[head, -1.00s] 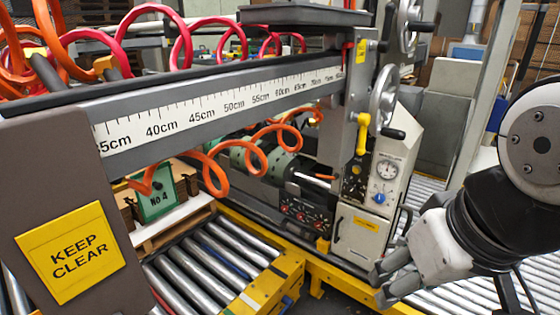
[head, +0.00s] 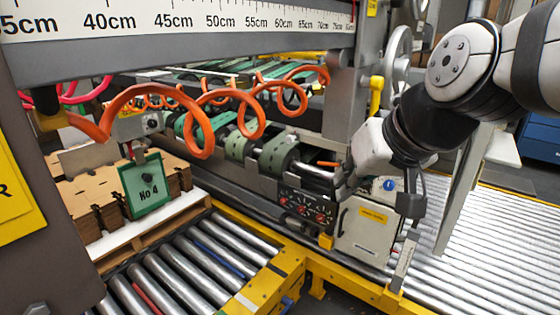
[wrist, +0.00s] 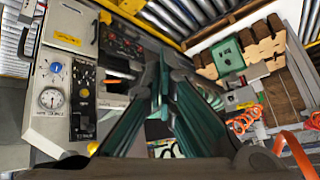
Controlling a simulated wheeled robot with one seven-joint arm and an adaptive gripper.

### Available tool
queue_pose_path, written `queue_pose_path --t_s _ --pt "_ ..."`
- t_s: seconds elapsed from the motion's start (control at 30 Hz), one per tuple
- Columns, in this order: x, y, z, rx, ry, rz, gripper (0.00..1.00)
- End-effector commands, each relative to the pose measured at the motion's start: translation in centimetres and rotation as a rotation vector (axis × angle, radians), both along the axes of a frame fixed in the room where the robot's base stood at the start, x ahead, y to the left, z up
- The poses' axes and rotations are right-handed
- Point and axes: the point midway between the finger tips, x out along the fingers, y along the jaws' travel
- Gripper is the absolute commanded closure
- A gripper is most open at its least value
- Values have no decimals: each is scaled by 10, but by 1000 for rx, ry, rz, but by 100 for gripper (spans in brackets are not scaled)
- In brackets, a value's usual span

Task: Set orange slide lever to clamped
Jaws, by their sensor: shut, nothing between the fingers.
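A small orange lever (head: 326,163) sticks out above the dark control panel (head: 306,205) on the machine's side in the head view. It also shows in the wrist view (wrist: 113,81), left of my fingers. I cannot read any clamped marking. My gripper (head: 342,188) is shut and empty, just right of the lever in the head view. Its fingers point towards the panel area, and the wrist view shows the fingertips (wrist: 160,62) together. I cannot tell whether they touch the lever; a gap shows between them in the wrist view.
A pale cabinet (head: 362,235) with a blue knob stands below my gripper. A yellow lever (head: 376,95) and handwheel (head: 398,52) are behind my arm. Orange coiled hoses (head: 205,115) hang left. Roller conveyors (head: 490,240) lie right, with a stack of cardboard blanks (head: 85,200) at left.

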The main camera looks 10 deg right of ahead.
Motion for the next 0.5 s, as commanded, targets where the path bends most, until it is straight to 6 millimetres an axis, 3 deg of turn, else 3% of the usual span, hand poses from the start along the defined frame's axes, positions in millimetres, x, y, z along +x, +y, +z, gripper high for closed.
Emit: queue_pose_path --t_s 0.03,0.1,0.5 --pt "19 2 -13 11 -19 -3 100" --pt "43 2 -20 26 -53 -11 100" --pt "166 -1 -66 68 -238 -89 100"
